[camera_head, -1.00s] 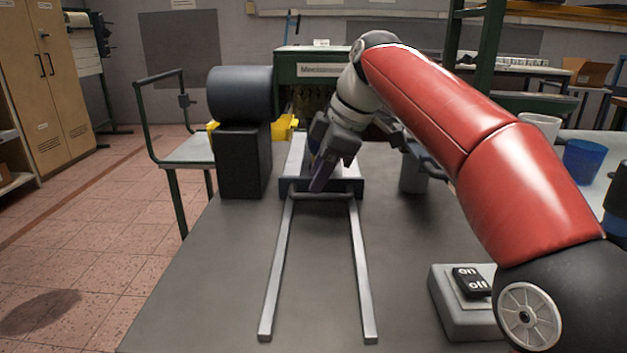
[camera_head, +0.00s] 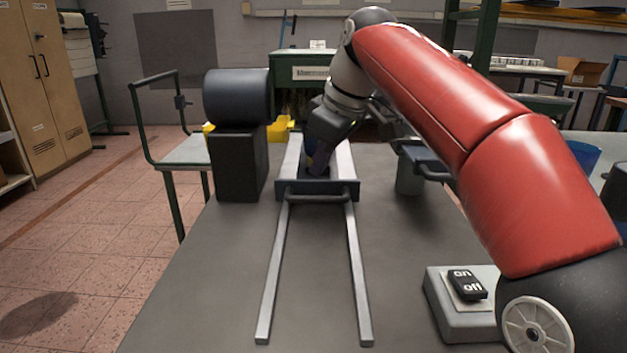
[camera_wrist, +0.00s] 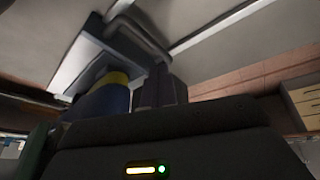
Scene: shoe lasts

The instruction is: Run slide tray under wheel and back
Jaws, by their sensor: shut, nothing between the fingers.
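The slide tray (camera_head: 349,186), grey with a dark blue front and a bar handle (camera_head: 318,198), sits at the far end of two pale rails (camera_head: 357,275). The wheel (camera_head: 237,96), a wide dark cylinder, is on a black block (camera_head: 237,160) left of the tray. My gripper (camera_head: 318,170) points down over the tray, behind its front handle, shut and empty. A dark blue item with a yellow band (camera_wrist: 108,98) shows beside the fingers in the wrist view; it is mostly hidden in the head view. I cannot tell whether the fingers touch anything.
A switch box marked on and off (camera_head: 467,290) stands at the front right. A grey post with a dark handle (camera_head: 409,180) is right of the tray. A yellow bin (camera_head: 279,130) is behind the wheel. The table between and beside the rails is clear.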

